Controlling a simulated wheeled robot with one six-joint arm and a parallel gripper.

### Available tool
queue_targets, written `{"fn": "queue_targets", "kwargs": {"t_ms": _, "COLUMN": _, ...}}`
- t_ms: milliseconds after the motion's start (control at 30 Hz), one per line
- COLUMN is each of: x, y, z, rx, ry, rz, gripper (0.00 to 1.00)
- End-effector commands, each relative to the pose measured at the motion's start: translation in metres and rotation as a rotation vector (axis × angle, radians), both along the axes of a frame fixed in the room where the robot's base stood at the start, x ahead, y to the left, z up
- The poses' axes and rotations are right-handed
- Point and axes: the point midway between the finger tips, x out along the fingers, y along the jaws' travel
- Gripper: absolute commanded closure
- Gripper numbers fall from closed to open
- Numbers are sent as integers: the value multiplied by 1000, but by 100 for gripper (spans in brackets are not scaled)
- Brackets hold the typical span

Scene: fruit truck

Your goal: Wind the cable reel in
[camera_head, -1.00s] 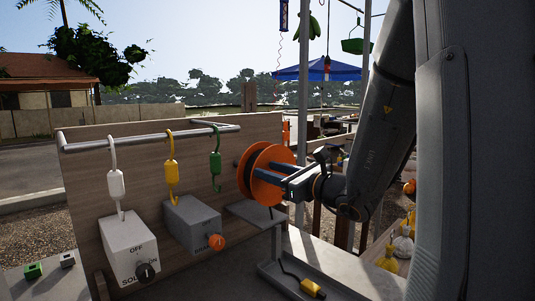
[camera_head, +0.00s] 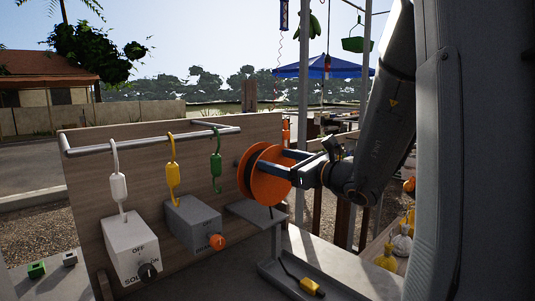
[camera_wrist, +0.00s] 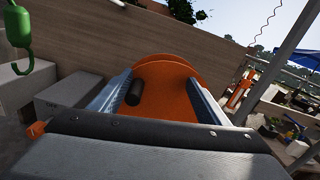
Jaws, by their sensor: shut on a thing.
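The orange cable reel (camera_head: 268,186) stands upright at the right end of the wooden panel, with dark cable between its discs. In the wrist view its orange face (camera_wrist: 172,100) fills the space between my fingers. A short black crank handle (camera_wrist: 133,92) sticks out from that face, close to the left finger. My gripper (camera_head: 291,164) reaches in from the right, with its fingers at the face of the reel; it also shows in the wrist view (camera_wrist: 160,88). It is shut on the handle, though the far finger's contact is unclear. In the head view the fingers hide the handle.
A yellow plug (camera_head: 312,287) lies in a grey tray (camera_head: 275,273) below the reel. Two grey switch boxes (camera_head: 130,247) (camera_head: 194,222) stand left of it. White, yellow and green hooks hang on a rail (camera_head: 150,139) above. A metal post (camera_head: 303,100) rises behind my gripper.

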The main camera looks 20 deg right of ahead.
Motion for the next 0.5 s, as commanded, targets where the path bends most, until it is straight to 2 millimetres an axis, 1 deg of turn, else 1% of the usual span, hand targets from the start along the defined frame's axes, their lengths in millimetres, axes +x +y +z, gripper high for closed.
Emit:
{"fn": "queue_targets", "kwargs": {"t_ms": 33, "x": 1, "y": -5, "z": 0, "rx": -1, "ry": 4, "rz": -8, "gripper": 34}}
{"fn": "queue_targets", "kwargs": {"t_ms": 67, "x": 1, "y": -6, "z": 0, "rx": -2, "ry": 4, "rz": -7, "gripper": 32}}
{"fn": "queue_targets", "kwargs": {"t_ms": 167, "x": 2, "y": -7, "z": 0, "rx": -2, "ry": 4, "rz": -7, "gripper": 29}}
{"fn": "queue_targets", "kwargs": {"t_ms": 400, "x": 2, "y": -7, "z": 0, "rx": -1, "ry": 5, "rz": -6, "gripper": 29}}
{"fn": "queue_targets", "kwargs": {"t_ms": 500, "x": 4, "y": -11, "z": 1, "rx": -2, "ry": 4, "rz": -7, "gripper": 25}}
